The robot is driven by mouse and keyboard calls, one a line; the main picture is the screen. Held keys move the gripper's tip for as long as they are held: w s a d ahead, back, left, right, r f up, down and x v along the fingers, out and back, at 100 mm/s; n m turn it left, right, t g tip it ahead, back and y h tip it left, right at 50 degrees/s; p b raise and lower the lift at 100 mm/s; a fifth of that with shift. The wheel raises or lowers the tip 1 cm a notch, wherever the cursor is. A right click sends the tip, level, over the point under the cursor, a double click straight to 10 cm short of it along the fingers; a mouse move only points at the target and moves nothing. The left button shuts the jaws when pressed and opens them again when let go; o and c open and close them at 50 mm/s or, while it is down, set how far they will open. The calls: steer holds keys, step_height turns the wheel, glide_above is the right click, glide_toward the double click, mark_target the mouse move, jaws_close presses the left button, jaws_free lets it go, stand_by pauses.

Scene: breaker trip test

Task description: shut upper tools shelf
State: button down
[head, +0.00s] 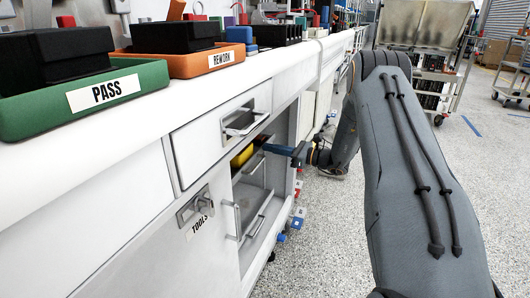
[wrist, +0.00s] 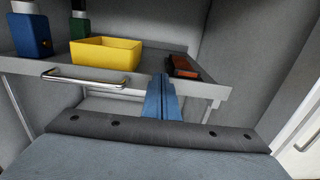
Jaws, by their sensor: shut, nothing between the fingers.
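The upper shelf (wrist: 130,82) is a grey tray inside the open cabinet, with a metal bar handle (wrist: 85,79) on its front edge. In the head view it is partly hidden, with the yellow bin (head: 242,156) on it and the shelf handle (head: 256,166) below. My gripper (wrist: 163,82) has its blue fingers together and empty. They overlap the shelf's front edge right of the handle; I cannot tell whether they touch. In the head view my gripper (head: 272,149) reaches in at the cabinet opening from the right. How far out the shelf stands is unclear.
A yellow bin (wrist: 105,52), a blue bottle (wrist: 31,35) and a dark orange-edged item (wrist: 183,67) sit on the shelf. A lower shelf handle (head: 259,226) is beneath. A closed drawer (head: 220,130) is above.

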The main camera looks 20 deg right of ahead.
steer(key=shift+w+a, duration=0.25)
steer(key=shift+a, duration=0.05)
steer(key=shift+d, duration=0.1)
